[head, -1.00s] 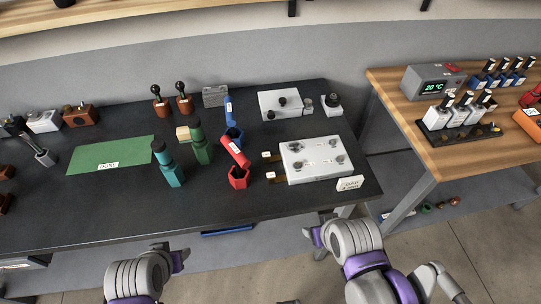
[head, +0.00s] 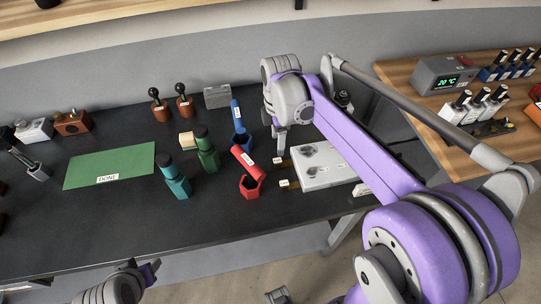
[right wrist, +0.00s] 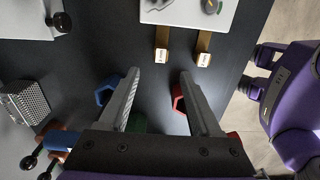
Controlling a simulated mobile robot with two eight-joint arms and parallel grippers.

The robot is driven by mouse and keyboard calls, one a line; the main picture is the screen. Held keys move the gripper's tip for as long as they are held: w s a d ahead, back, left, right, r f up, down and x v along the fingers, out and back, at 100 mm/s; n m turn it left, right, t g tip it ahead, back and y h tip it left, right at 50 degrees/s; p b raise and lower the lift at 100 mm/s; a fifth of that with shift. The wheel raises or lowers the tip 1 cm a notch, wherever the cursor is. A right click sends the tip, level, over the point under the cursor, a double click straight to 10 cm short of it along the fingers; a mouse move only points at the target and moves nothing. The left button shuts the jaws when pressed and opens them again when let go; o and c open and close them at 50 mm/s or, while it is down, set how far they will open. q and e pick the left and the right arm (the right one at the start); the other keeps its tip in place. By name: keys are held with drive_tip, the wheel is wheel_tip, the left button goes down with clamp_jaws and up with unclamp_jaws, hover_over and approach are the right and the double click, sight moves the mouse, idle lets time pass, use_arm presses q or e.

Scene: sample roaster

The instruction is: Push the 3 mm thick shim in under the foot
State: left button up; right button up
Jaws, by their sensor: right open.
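Two brass shims with white labels lie side by side at the left edge of the pale plate (head: 325,170). The rear shim (head: 280,162) and the front shim (head: 289,185) also show in the right wrist view (right wrist: 203,48) (right wrist: 162,48). I cannot read which is 3 mm. Their far ends meet the plate's edge; the foot itself cannot be made out. My right gripper (head: 280,143) is open and empty above the table, beside the shims' labelled ends; its fingers (right wrist: 160,78) point towards them. My left gripper (head: 150,270) is low at the table's front edge, its jaws unclear.
A green mat (head: 110,165) marked DONE lies left.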

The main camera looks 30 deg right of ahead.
sight(278, 161)
wheel_tip(278, 161, down, 10)
drive_tip(key=shift+s+r+b, duration=0.1)
drive_tip(key=shift+r+b, duration=0.15)
drive_tip(key=shift+b, duration=0.05)
clamp_jaws()
idle(1.4)
